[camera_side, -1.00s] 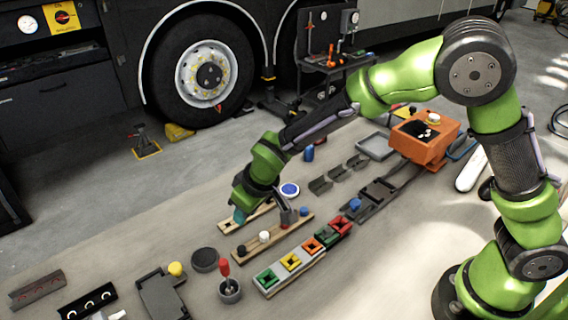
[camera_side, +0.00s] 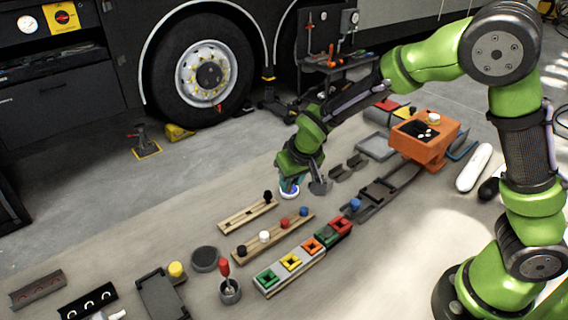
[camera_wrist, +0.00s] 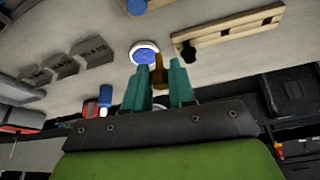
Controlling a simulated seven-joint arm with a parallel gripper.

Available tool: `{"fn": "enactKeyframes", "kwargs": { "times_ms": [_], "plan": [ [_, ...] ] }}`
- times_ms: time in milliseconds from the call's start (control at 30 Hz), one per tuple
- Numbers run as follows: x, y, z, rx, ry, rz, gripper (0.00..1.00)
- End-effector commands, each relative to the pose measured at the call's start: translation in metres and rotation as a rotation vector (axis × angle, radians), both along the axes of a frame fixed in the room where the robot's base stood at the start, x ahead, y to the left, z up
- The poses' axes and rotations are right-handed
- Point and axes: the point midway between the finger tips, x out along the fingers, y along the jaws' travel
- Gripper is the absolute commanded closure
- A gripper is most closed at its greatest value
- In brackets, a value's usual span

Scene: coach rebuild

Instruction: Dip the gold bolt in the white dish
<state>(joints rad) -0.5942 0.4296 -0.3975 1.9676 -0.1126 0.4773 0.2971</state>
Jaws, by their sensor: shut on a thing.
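My gripper (camera_side: 290,180) hangs just over the white dish (camera_side: 289,196) in the side view and hides part of it. In the wrist view the teal fingers of my gripper (camera_wrist: 161,68) are shut on the gold bolt (camera_wrist: 158,74), which stands out between them. The white dish (camera_wrist: 144,46), with a blue middle, lies just beyond the fingertips and is partly covered by the left finger. The bolt cannot be made out in the side view. I cannot tell whether it touches the dish.
A wooden rack (camera_side: 240,219) with a black peg (camera_side: 267,196) lies left of the dish. A second rack (camera_side: 279,239) holds several coloured pegs nearer the front. Grey angled brackets (camera_side: 340,173) stand close on the right. Bare table lies to the dish's left and behind.

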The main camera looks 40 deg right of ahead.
Motion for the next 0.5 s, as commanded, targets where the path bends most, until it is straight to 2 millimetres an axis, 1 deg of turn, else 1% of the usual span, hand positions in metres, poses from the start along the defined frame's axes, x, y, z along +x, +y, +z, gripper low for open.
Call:
{"fn": "enactKeyframes", "kwargs": {
  "times_ms": [33,100,200,300,500],
  "plan": [
    [0.016,-0.013,0.004,-0.003,-0.003,-0.078,1.00],
    [0.031,-0.026,0.011,-0.003,-0.002,-0.174,1.00],
    [0.043,-0.035,0.021,-0.002,-0.003,-0.278,1.00],
    [0.046,-0.034,0.027,-0.001,-0.001,-0.339,1.00],
    [0.042,-0.035,0.016,0.000,0.002,-0.363,1.00]
  ]
}}
